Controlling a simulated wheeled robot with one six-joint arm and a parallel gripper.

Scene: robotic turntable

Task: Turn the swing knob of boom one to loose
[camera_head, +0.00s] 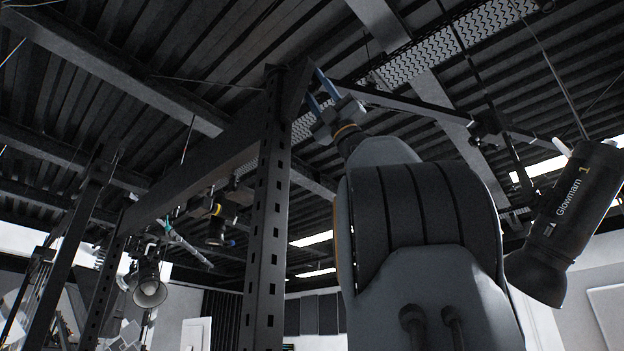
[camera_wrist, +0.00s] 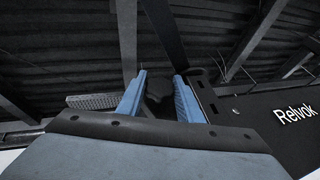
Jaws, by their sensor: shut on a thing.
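My gripper (camera_head: 314,84) is raised to the top of the perforated post, with its two blue fingers pointing up. In the wrist view the blue fingers (camera_wrist: 160,78) stand on either side of a small dark thing, which I take to be the swing knob (camera_wrist: 159,95). They are shut on it. Its shape and turn position are too dark to tell. Boom one (camera_head: 405,102) is a dark arm running right from the post top to a black lamp (camera_head: 570,225) marked "Glowmam 1". The knob is not distinguishable in the head view.
The perforated post (camera_head: 267,220) stands just left of my arm. A dark beam (camera_head: 195,180) runs left from it, with other lamps (camera_head: 150,288) hanging beyond. In the wrist view a dark panel marked "Relvok" (camera_wrist: 285,125) is close on the right.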

